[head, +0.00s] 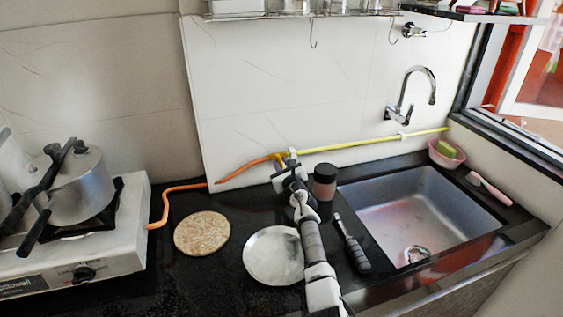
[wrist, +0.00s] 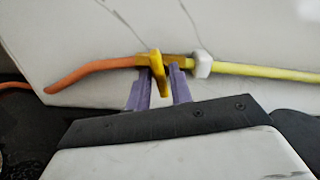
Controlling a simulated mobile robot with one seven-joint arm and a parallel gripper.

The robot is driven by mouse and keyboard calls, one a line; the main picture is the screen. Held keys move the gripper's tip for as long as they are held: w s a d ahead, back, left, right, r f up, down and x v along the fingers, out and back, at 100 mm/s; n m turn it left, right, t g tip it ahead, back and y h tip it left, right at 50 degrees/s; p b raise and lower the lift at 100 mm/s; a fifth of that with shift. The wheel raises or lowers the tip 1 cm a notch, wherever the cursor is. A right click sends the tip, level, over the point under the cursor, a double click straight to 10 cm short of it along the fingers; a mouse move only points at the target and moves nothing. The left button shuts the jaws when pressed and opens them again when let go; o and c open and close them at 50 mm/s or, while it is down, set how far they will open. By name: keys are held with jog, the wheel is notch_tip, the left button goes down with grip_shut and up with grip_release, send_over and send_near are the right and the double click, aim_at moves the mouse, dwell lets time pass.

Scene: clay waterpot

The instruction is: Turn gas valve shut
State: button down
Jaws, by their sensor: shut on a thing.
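The gas valve has a yellow handle (wrist: 157,66) on a pipe along the white wall panel. In the wrist view the handle points down, slightly slanted, across the line of the pipe. An orange hose (wrist: 90,74) runs left from the valve and a yellow pipe (wrist: 265,73) runs right. My gripper (wrist: 160,72) has its two purple fingers on either side of the handle, shut on it. In the head view my gripper (head: 284,171) reaches the valve from below, and my arm partly hides it.
A dark-lidded jar (head: 325,182) stands just right of my gripper. A metal plate (head: 262,262), a round board (head: 202,233) and a black-handled tool (head: 351,243) lie on the counter. The sink (head: 425,205) is at right, the stove (head: 120,235) with a pot (head: 80,187) at left.

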jog(key=shift+r+m, duration=0.2)
jog(key=shift+m, duration=1.4)
jog(key=shift+p, duration=0.3)
jog(key=c, duration=1.5)
grip_release()
jog(key=shift+f, duration=0.15)
jog(key=shift+s+d+f, duration=0.1)
jog(key=shift+s+d, duration=0.15)
jog(key=shift+s, duration=0.2)
jog(key=b+v, duration=0.1)
jog(key=v, duration=1.1)
jog(key=shift+s, duration=0.4)
